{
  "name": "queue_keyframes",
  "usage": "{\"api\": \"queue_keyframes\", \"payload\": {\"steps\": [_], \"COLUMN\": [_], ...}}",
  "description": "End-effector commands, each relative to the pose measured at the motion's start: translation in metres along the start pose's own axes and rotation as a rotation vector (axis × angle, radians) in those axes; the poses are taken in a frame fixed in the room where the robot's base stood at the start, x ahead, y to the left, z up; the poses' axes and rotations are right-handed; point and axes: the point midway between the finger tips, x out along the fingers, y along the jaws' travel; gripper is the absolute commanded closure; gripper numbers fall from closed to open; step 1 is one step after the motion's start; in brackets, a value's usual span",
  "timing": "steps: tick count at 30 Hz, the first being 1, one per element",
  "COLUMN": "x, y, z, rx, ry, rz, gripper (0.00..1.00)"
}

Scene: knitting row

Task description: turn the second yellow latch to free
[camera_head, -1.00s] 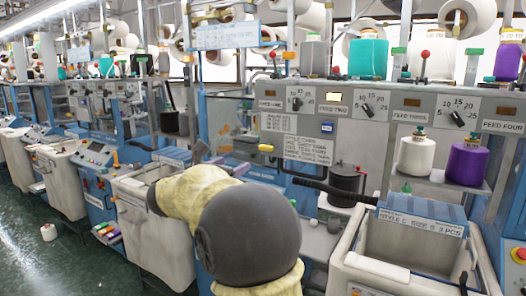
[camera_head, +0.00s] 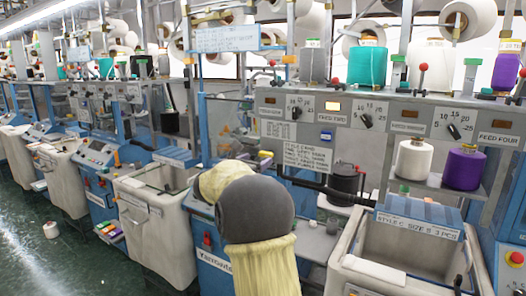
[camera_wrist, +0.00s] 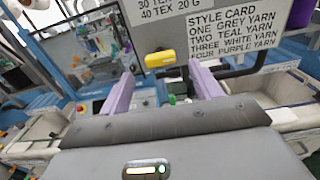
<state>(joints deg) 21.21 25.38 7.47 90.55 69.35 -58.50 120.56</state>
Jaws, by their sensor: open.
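A yellow latch (camera_wrist: 160,57) shows in the wrist view, a short rounded bar lying nearly level left of the style card (camera_wrist: 235,35). The latch also shows in the head view (camera_head: 265,154), small, just above my arm. My gripper (camera_wrist: 160,72) is open, its two pale purple fingers apart. In the wrist view the latch appears between and slightly beyond the fingertips, with nothing held. In the head view my arm hides the gripper. I cannot tell which latch in the row this is.
A dark rod runs right of the latch in the head view, near a black cylinder (camera_head: 344,184). An open cream bin (camera_head: 375,272) stands at front right and another bin (camera_head: 150,215) at left. A white cone (camera_head: 414,160) and purple cone (camera_head: 465,168) stand on a shelf.

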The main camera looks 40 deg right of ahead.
Motion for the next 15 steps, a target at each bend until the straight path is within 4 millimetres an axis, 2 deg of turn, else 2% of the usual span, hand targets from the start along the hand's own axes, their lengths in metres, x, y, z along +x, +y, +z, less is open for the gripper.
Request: {"api": "queue_keyframes", "payload": {"steps": [3,7,15], "x": [0.022,0.041,0.053], "y": [0.000,0.000,0.000], "z": [0.003,0.003,0.000], "rx": [-0.001,0.000,0.000], "ry": [0.000,0.000,-0.001], "rz": [-0.002,-0.002,0.000], "gripper": [0.36,0.36,0.36]}}
